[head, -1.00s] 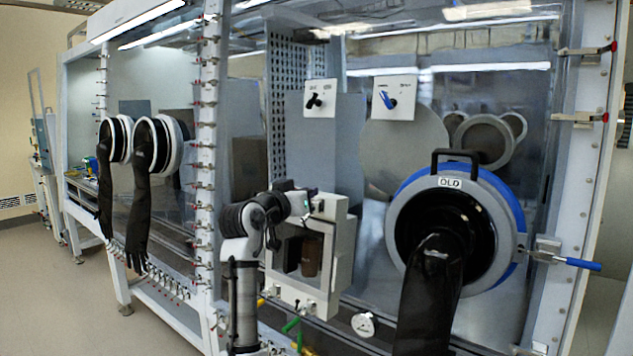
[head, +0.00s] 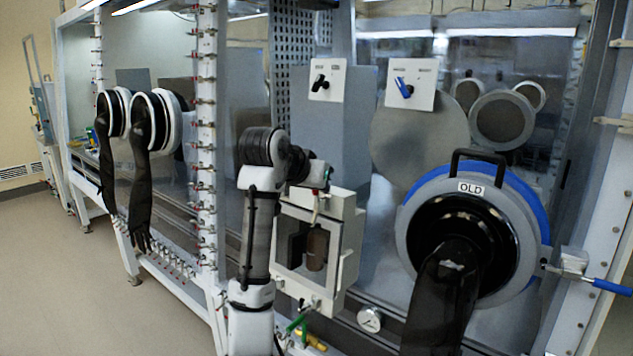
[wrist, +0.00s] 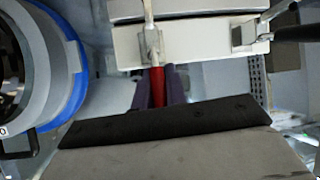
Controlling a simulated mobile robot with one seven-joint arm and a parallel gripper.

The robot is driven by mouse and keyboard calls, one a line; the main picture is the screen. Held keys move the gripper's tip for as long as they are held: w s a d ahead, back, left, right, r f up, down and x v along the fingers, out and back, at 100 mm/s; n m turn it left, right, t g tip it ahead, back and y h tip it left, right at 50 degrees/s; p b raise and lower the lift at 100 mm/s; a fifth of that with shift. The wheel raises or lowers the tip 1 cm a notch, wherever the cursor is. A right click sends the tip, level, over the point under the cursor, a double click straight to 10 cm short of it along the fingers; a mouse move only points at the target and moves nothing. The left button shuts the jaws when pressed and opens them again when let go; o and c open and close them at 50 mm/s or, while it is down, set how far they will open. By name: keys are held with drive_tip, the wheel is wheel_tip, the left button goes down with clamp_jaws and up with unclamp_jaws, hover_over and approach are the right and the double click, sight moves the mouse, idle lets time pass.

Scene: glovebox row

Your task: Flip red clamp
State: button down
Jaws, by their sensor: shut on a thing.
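The red clamp shows in the wrist view as a red handle (wrist: 158,88) joined to a metal fitting on the pale edge of a small windowed box. My gripper (wrist: 158,76) has its purple fingers on both sides of the red handle and is shut on it. In the head view my gripper (head: 320,180) is at the top of the small box (head: 345,262). There the handle is too small and too covered by the gripper to make out clearly.
A round glove port (head: 412,240) marked OLD, with a black handle and hanging black glove (head: 440,300), stands right of the box. A blue-handled lever (head: 612,287) sticks out at far right. A gauge (head: 369,319) is below. Open floor lies left.

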idle(0.4)
drive_tip(key=c, duration=1.4)
unclamp_jaws()
drive_tip(key=shift+c, duration=0.2)
drive_tip(key=b+v, duration=0.4)
drive_tip(key=v, duration=0.9)
drive_tip(key=shift+s+r, duration=0.25)
drive_tip(key=shift+s, duration=0.1)
drive_tip(key=shift+a, duration=0.1)
